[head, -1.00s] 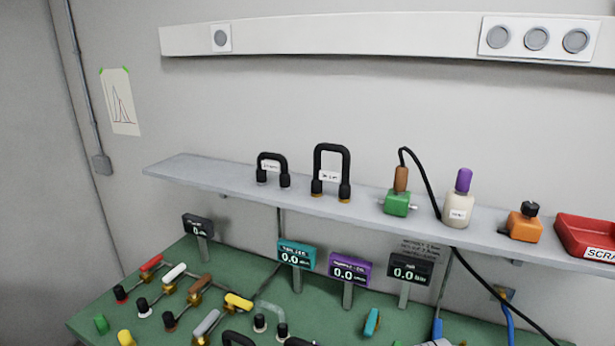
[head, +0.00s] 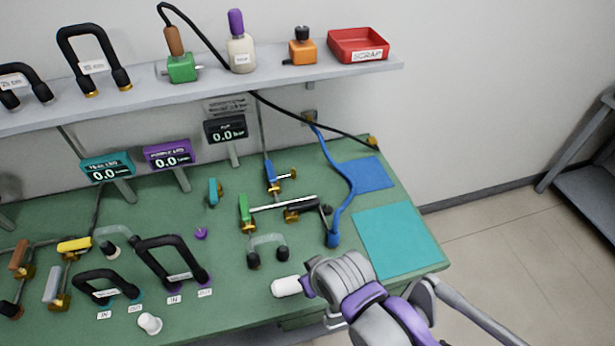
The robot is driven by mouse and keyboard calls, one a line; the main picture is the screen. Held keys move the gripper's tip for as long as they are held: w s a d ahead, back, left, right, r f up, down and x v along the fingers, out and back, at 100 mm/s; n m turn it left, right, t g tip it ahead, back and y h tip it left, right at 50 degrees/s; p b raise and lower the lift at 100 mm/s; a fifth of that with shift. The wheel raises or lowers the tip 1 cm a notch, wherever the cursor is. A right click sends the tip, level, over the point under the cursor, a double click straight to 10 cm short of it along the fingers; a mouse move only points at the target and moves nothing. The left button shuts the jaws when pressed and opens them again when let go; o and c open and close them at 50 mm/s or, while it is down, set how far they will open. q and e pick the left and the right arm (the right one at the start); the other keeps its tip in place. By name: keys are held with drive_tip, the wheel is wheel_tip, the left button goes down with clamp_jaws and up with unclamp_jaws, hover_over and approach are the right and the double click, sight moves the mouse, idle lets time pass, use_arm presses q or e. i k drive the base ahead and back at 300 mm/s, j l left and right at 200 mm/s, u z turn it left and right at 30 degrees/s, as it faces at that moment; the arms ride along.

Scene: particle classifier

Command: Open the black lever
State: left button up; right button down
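A short black lever (head: 303,204) lies roughly level on a brass valve body (head: 296,215), to the right of the green-handled valve on the green bench. One of my arms, grey and purple, reaches in from the bottom right; I take it as my right. Its gripper end (head: 308,286) is below the black lever and apart from it. A white cylindrical piece (head: 287,287) shows at its tip; I cannot tell whether it is part of the gripper. The fingers cannot be made out. My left gripper is not in view.
A blue hose (head: 347,194) runs just right of the black lever. A clear tube (head: 268,240) with black ends stands below it. A blue valve (head: 271,175) is behind. A teal mat (head: 394,240) leaves free room at the right. The shelf (head: 230,86) overhangs the back.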

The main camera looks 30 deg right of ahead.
sight(293, 206)
drive_tip(key=i+l+z, duration=0.1)
drive_tip(key=z, duration=0.9)
